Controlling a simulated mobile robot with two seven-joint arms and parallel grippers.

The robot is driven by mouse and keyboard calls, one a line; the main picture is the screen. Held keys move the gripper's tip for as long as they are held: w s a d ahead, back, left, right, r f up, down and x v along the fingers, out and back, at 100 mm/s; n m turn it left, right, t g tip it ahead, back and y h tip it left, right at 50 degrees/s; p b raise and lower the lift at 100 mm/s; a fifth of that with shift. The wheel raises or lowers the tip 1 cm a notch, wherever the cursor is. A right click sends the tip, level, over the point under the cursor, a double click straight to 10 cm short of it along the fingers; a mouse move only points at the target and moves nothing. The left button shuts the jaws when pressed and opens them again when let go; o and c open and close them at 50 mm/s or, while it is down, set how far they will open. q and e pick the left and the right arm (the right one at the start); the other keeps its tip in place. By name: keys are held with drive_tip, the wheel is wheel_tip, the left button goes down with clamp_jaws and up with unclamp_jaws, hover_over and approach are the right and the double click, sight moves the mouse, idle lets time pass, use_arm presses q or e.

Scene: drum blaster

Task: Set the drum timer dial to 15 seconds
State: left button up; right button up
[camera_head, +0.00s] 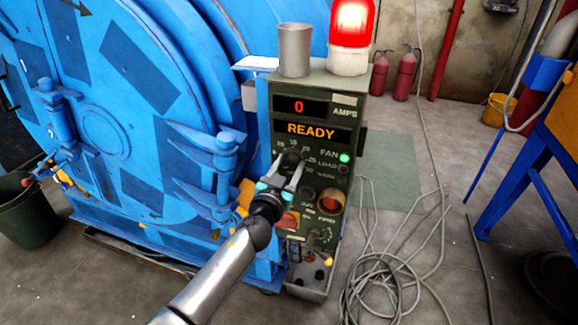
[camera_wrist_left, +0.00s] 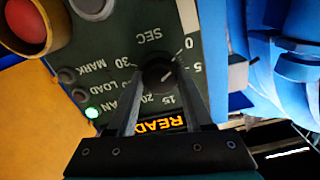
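The timer dial is a small dark round knob (camera_wrist_left: 158,74) on the grey-green control panel (camera_head: 265,135), ringed by numbers and the label SEC. My left gripper (camera_head: 287,166) reaches the panel from below. In the left wrist view its fingertips (camera_wrist_left: 158,70) lie on both sides of the knob. I cannot tell whether they press on it. The displays read 0 AMPS and READY. My right gripper is not in view.
The big blue drum machine (camera_head: 110,120) stands left of the panel, with a blue latch (camera_head: 225,150) close to my left arm. A lit red beacon (camera_head: 352,25) and a grey cup (camera_head: 295,50) sit on top. Loose cables (camera_head: 390,260) lie on the floor at right.

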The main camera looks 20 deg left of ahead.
use_arm(q)
clamp_jaws()
